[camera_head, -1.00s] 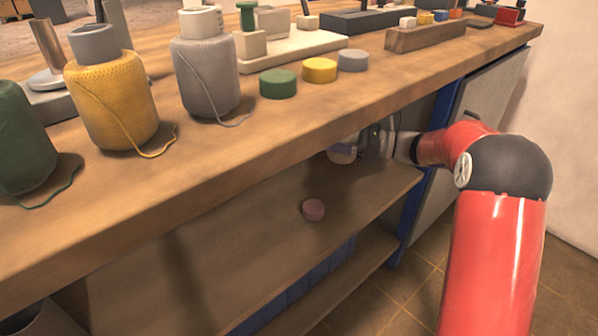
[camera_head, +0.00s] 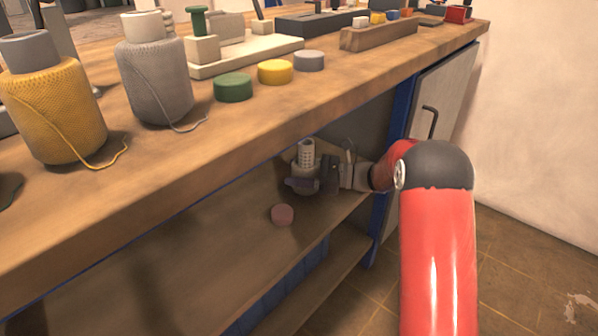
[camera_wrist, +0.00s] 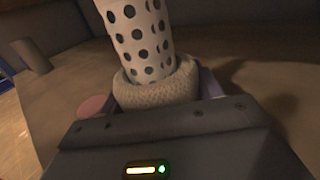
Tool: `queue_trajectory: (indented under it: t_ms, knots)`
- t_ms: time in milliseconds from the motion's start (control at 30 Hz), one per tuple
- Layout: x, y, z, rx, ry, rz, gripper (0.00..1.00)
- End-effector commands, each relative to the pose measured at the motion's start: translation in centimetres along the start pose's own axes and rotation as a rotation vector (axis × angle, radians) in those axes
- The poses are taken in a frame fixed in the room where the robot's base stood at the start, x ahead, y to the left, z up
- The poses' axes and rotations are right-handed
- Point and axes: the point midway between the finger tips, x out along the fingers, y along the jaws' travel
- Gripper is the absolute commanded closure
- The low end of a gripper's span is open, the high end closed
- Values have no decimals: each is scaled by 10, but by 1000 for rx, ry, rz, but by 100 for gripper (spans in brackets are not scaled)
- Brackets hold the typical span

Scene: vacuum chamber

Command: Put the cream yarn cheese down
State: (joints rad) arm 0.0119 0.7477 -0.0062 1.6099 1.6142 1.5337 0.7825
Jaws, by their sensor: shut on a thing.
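The cream yarn cheese (camera_wrist: 160,88) fills the middle of the wrist view, wound on a white tube with dark holes (camera_wrist: 142,35). My gripper (camera_head: 308,186) is shut on it under the bench top, over the shelf (camera_head: 190,260). In the head view the cheese (camera_head: 306,156) stands about upright with its perforated tube up. The fingers and the dark gripper body hide its lower part, so I cannot tell whether it touches the shelf.
A pink round piece (camera_head: 282,215) lies on the shelf near the gripper. The bench top (camera_head: 200,165) overhangs the shelf and carries grey (camera_head: 158,85) and yellow (camera_head: 55,110) yarn cheeses. A cabinet door (camera_head: 440,100) stands at the right. The shelf's left part is clear.

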Motion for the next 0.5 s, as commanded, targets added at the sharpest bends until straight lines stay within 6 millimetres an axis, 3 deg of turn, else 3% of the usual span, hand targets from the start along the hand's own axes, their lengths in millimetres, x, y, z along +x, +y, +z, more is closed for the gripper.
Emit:
queue_trajectory:
  t_ms: [33, 67, 200, 500]
  knots:
    - [0, 0, -2, 0, -1, 0, 67]
    - [0, 0, -2, 0, 0, 0, 32]
    - [0, 0, -2, 1, 0, 0, 14]
    - [0, 0, 0, 0, 0, 0, 14]
